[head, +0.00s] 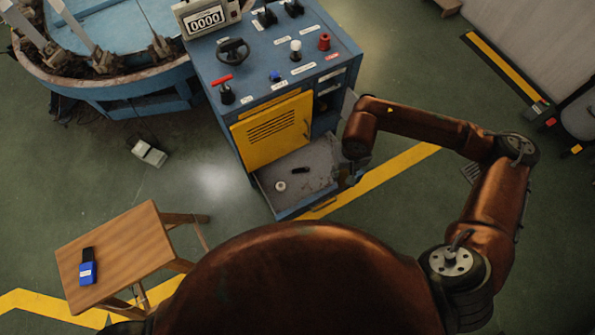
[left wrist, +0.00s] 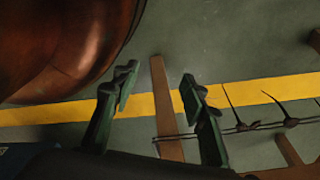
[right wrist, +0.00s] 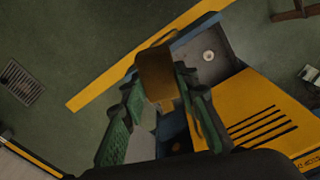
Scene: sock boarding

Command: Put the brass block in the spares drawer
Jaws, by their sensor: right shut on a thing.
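The brass block (right wrist: 156,72) is between the fingers of my right gripper (right wrist: 160,86), which is shut on it. In the head view my right gripper (head: 349,172) is at the right edge of the open spares drawer (head: 322,158); the block cannot be made out there. In the right wrist view the drawer (right wrist: 212,70) lies just right of and beyond the block. I cannot tell how high the block is above the rim. The drawer holds a small white ring (head: 280,186) and a dark small part (head: 300,170). My left gripper (left wrist: 158,92) is open and empty.
The blue cabinet has a yellow vented door (head: 272,130) above the drawer and controls on top. A wooden stool (head: 125,250) with a blue-and-black item (head: 87,266) stands at lower left. A round blue machine (head: 120,60) is at upper left. Green floor between is mostly clear.

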